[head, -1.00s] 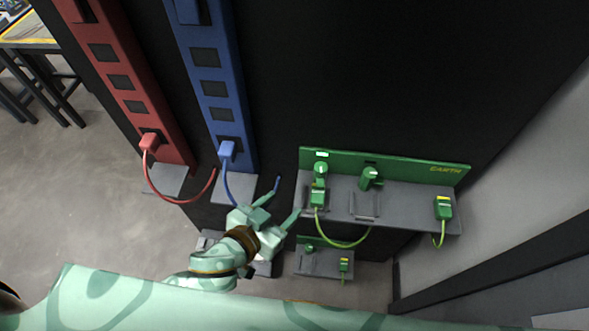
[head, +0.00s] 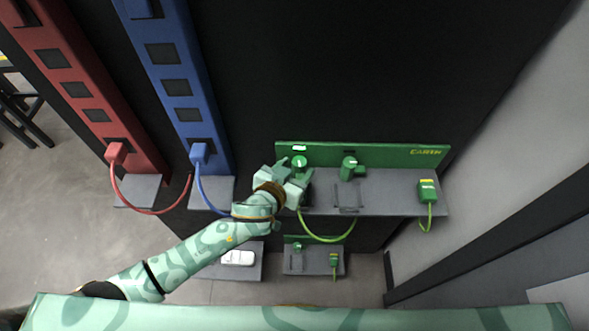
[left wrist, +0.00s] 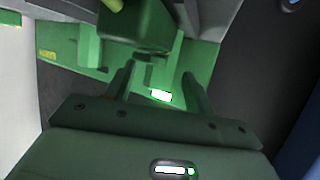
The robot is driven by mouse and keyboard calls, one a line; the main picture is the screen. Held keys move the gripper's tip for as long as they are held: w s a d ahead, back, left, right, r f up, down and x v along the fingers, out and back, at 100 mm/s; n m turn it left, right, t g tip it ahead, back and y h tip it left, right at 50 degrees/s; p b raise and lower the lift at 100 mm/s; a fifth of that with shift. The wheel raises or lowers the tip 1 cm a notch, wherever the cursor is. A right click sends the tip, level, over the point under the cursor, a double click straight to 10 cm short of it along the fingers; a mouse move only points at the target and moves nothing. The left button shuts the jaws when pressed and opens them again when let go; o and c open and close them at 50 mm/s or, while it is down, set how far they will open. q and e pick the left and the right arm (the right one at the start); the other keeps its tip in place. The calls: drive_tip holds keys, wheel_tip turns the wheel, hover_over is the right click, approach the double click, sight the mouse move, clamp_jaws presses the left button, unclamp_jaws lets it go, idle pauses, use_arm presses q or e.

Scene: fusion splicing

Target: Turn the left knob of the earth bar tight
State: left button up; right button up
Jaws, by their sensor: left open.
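The green earth bar (head: 392,155) is fixed on the dark panel, with a grey shelf below it. Its left knob (head: 299,161) is round and green with a pale mark, under a small lit white label. My left gripper (head: 293,172) is open at this knob, its fingers pointing up toward it. In the left wrist view the two fingers (left wrist: 158,88) stand apart in front of the green bar, with the lit label (left wrist: 161,96) between them. Whether they touch the knob I cannot tell. The right knob (head: 349,168) is at the bar's middle. My right gripper is not in view.
A green plug (head: 428,191) with a cable sits at the shelf's right end. A yellow-green cable (head: 325,239) loops below the shelf. Red (head: 83,95) and blue (head: 178,90) bars with plugged cables stand on the left. A lower shelf (head: 312,262) holds smaller green parts.

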use_arm(q)
drive_tip(key=shift+c, duration=0.6)
drive_tip(key=c, duration=0.9)
drive_tip(key=shift+o, duration=0.2)
drive_tip(key=shift+a+r+m+g+h+p, duration=0.15)
drive_tip(key=shift+m+g+h+p, duration=0.15)
drive_tip(key=shift+m+h+p, duration=0.25)
drive_tip(key=shift+m+h, duration=0.25)
drive_tip(key=o, duration=1)
